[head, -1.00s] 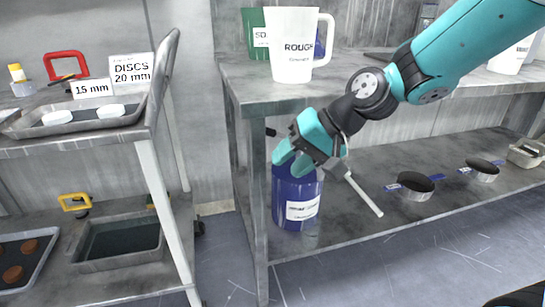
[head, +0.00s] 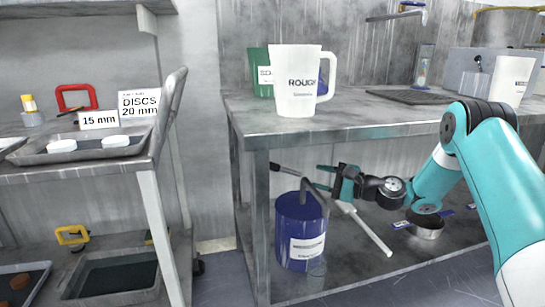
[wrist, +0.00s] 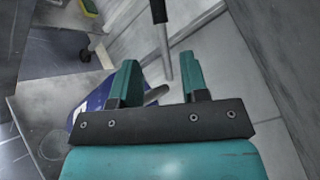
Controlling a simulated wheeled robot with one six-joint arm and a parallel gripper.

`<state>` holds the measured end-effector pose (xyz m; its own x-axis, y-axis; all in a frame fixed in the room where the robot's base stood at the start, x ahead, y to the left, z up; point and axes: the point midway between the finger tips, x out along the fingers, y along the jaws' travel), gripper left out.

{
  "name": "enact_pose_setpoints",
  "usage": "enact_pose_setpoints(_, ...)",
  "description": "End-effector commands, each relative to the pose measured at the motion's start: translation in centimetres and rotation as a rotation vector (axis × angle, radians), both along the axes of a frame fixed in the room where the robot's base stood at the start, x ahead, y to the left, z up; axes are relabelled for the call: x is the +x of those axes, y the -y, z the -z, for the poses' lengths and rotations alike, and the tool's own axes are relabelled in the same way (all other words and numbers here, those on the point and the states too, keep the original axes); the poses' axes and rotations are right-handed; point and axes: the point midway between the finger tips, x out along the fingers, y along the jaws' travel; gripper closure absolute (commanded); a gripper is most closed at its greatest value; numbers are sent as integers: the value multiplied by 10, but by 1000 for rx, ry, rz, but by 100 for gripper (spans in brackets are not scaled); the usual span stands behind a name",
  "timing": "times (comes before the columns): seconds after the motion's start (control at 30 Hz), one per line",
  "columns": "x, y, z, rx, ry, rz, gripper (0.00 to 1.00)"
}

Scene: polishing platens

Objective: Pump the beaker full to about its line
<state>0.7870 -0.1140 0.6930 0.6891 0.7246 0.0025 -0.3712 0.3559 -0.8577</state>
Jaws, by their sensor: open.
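A blue drum (head: 298,240) with a white label and a grey bent spout (head: 318,192) stands on the lower shelf. A faint clear shape, perhaps the beaker (head: 317,267), shows at its front right; no line or liquid level can be made out. The pump lever with a black grip (head: 275,167) sticks out left above the drum. My gripper (head: 322,177) is open above and right of the drum, pointing left. In the wrist view, the grey lever shaft (wrist: 163,45) lies ahead of and between the open fingers, without visible contact. The drum (wrist: 90,100) is partly hidden below them.
The upper bench (head: 375,117) overhangs the drum, with a white ROUGH jug (head: 296,80) and green container (head: 260,72) on it. A metal dish (head: 427,228) sits right on the lower shelf. A bench leg (head: 258,225) stands left of the drum. A trolley (head: 150,170) is further left.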

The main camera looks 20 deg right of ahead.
Motion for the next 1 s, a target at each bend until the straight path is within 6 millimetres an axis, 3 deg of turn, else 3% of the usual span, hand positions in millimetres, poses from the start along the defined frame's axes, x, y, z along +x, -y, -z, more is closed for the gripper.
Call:
enact_pose_setpoints(0.1, 4, -8, -7, 0, -3, -2, 59)
enact_pose_setpoints(0.2, 21, -27, 3, -5, 3, -7, 59)
enact_pose_setpoints(0.63, 85, -94, 3, -4, 4, -4, 59)
enact_pose_setpoints(1.0, 104, -112, 1, -2, 1, 0, 59)
